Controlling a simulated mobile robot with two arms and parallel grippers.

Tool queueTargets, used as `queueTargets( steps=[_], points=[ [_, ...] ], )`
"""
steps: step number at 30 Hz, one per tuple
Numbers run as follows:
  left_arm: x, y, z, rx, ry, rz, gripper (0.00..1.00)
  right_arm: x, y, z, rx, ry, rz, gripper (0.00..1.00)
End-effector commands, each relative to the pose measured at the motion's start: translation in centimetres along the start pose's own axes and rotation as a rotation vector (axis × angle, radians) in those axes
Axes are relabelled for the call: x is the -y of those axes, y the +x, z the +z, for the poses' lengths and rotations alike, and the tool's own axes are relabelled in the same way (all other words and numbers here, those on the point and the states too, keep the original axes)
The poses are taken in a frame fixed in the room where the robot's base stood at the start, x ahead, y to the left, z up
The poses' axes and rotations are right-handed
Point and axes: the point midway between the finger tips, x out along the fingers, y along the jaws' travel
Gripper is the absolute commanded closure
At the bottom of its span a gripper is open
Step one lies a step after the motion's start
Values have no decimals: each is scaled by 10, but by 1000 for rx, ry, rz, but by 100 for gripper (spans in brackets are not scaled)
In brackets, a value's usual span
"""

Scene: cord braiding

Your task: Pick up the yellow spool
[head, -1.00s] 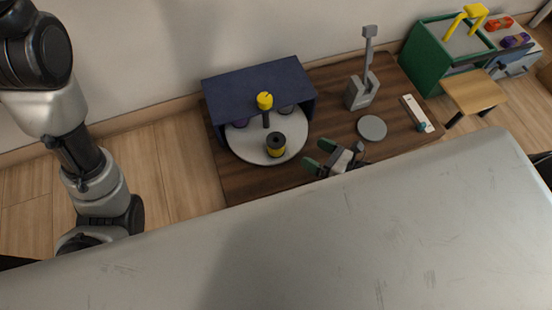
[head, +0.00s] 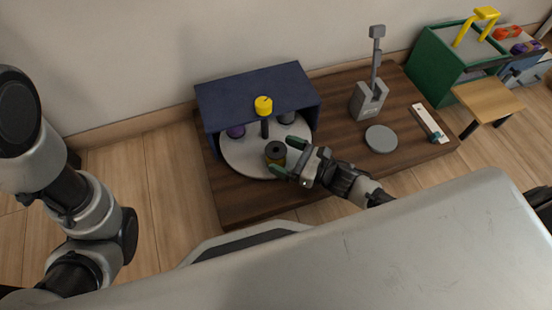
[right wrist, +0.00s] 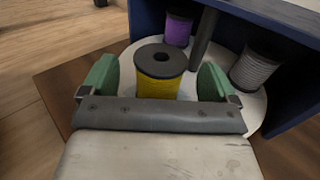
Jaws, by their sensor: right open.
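The yellow spool (right wrist: 158,85) has black ends and stands upright on the round light turntable (head: 240,159). In the head view the spool (head: 275,152) is partly hidden by my right gripper (head: 288,158). In the right wrist view my open right gripper (right wrist: 158,84) has one green finger on each side of the spool, with a visible gap at each side. The spool's lower part is hidden behind the gripper's front edge. My left arm shows at the left of the head view, but its gripper is out of view.
A dark blue hood (head: 258,92) covers the turntable's back. Beneath it stand a purple spool (right wrist: 178,28), a grey spool (right wrist: 253,68) and a dark post (right wrist: 203,38). A grey stand (head: 369,98) and a grey disc (head: 381,139) are to the right.

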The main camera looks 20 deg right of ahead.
Motion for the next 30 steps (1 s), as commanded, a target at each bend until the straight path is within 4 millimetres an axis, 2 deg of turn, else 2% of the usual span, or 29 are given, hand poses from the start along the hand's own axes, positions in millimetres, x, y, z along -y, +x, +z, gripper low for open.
queueTargets(
  steps=[1,5,13,23,24,30],
  points=[
    [-2,-10,-3,1,0,0,30,1,8,-4,3,-2,2,11],
    [-3,-14,-5,0,0,0,30,0,20,-2,1,-1,0,11],
    [-3,-13,-4,0,0,1,30,0,22,0,-1,1,-1,12],
    [-3,-13,-4,1,0,1,30,0,21,-1,-1,1,-1,63],
    [-3,-13,-4,1,0,1,30,0,22,0,-1,1,-1,65],
    [-3,-13,-4,1,0,0,30,0,22,0,-1,1,-1,65]
  ],
)
